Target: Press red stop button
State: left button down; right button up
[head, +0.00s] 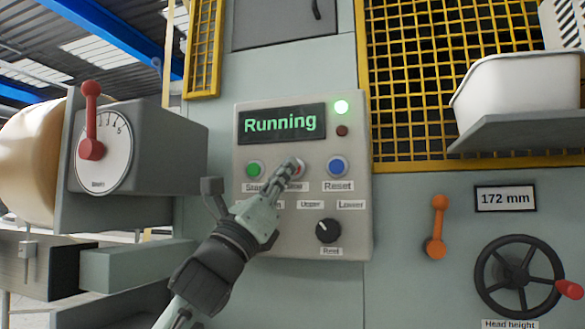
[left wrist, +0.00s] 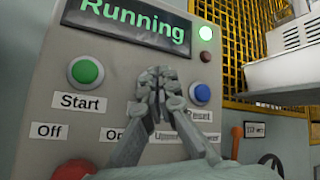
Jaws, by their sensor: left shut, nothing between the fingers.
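The red stop button (head: 302,167) sits in the middle of the button row on the grey control panel (head: 350,225), mostly hidden by my left gripper (head: 291,170). Only a bit of its edge shows in the head view, and the label below reads "Stop" only in part. My left gripper is shut and empty, its fingertips in front of the button. In the left wrist view the shut fingers (left wrist: 160,80) cover the button fully. I cannot tell whether they touch it. My right gripper is not in view.
The green Start button (head: 255,169) is left, the blue Reset button (head: 336,166) right. The display (head: 282,124) reads "Running" and a green lamp (head: 341,107) is lit. A black knob (head: 328,230) sits below. A red part (left wrist: 75,170) shows under "Off" in the left wrist view.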

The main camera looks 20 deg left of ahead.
pick_arm(q)
jog(key=shift+w, duration=0.25)
dwell(0.4)
jog(key=shift+s, duration=0.85)
jog(key=s, duration=0.5)
jog(key=shift+a+p, duration=0.1)
jog(key=shift+p, duration=0.3)
dwell(0.4)
